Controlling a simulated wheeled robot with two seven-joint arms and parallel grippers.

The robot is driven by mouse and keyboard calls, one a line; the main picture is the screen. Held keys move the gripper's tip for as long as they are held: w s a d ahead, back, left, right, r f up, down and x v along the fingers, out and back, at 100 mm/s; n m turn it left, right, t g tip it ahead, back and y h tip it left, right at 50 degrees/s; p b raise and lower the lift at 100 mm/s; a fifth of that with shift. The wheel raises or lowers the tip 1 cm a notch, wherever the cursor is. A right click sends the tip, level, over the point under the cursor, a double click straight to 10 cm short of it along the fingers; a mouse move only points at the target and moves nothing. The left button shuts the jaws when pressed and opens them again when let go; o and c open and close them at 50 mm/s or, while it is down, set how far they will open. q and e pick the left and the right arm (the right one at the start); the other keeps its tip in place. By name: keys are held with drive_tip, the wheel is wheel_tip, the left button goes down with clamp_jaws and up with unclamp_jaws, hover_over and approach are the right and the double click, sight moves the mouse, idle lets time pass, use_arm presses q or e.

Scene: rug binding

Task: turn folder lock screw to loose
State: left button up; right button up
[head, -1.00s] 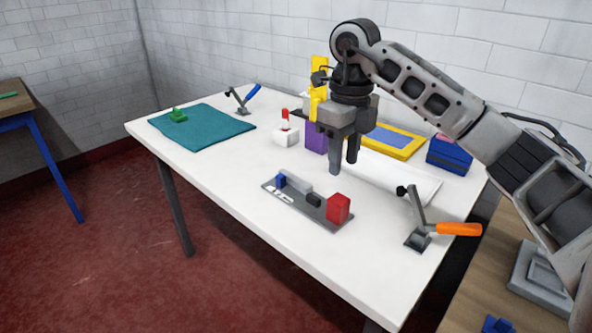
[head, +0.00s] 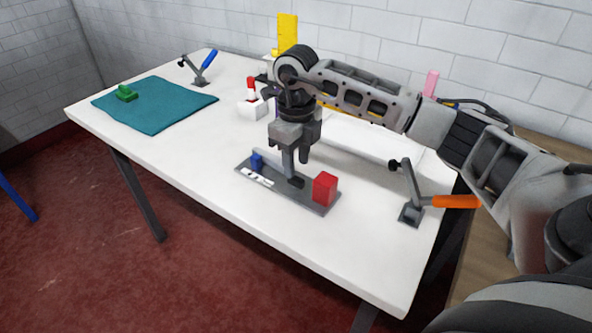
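A grey plate (head: 316,204) lies on the white table, with a small blue block (head: 257,161) at its left end and a red block (head: 325,189) at its right end. White markings run along its front edge. A small black piece (head: 296,182) sits on the plate between them; I cannot tell for sure that it is the folder lock screw. My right gripper (head: 297,169) points down just over this piece, with its two fingers apart. The fingers hide part of the plate's middle, and whether they touch the piece is unclear. My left gripper is out of view.
A toggle clamp with an orange handle (head: 455,201) stands right of the plate; one with a blue handle (head: 209,60) stands at the back left. A teal mat (head: 155,106) bears a green piece (head: 126,93). A white block with a red top (head: 252,108) stands behind the plate.

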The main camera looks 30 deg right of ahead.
sight(296, 177)
drive_tip(key=shift+f, duration=1.9)
clamp_jaws()
